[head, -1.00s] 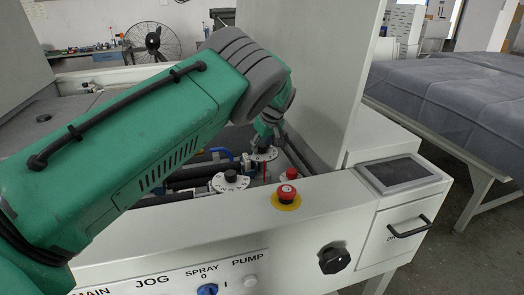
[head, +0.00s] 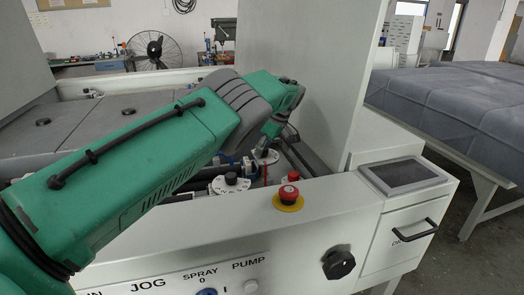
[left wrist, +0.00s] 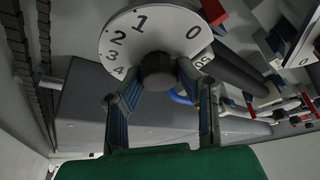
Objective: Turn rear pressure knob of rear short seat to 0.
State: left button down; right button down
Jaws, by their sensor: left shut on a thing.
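My left gripper (head: 264,147) reaches down at the rear dial (head: 270,157), behind the front panel. In the left wrist view, the gripper (left wrist: 160,85) has its two fingers closed on either side of a round black knob (left wrist: 158,66). The knob sits at the middle of a white dial (left wrist: 165,38) with 0, 1, 2, 3 and 4 showing, and part of another number at the right. Which number the knob is set to cannot be told. A second dial (head: 231,186) with a dark knob stands nearer and free. My right gripper is not in view.
A red emergency button (head: 288,192) on a yellow ring sits on the front ledge. A tall white panel (head: 310,75) rises just right of the gripper. Hoses and pipes crowd the dials. A screen (head: 404,174) and a black knob (head: 338,262) are at the right.

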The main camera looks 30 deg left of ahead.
pick_arm(q)
jog(key=shift+d+f, duration=0.25)
jog(key=c, duration=1.3)
grip_release()
jog(key=shift+o, duration=0.6)
jog(key=shift+w, duration=0.15)
jog(key=shift+r, duration=0.1)
jog(key=shift+w+d+r, duration=0.1)
jog(key=shift+d+r, duration=0.05)
jog(key=shift+r, duration=0.25)
jog(key=v, duration=1.1)
jog(key=shift+w, duration=0.25)
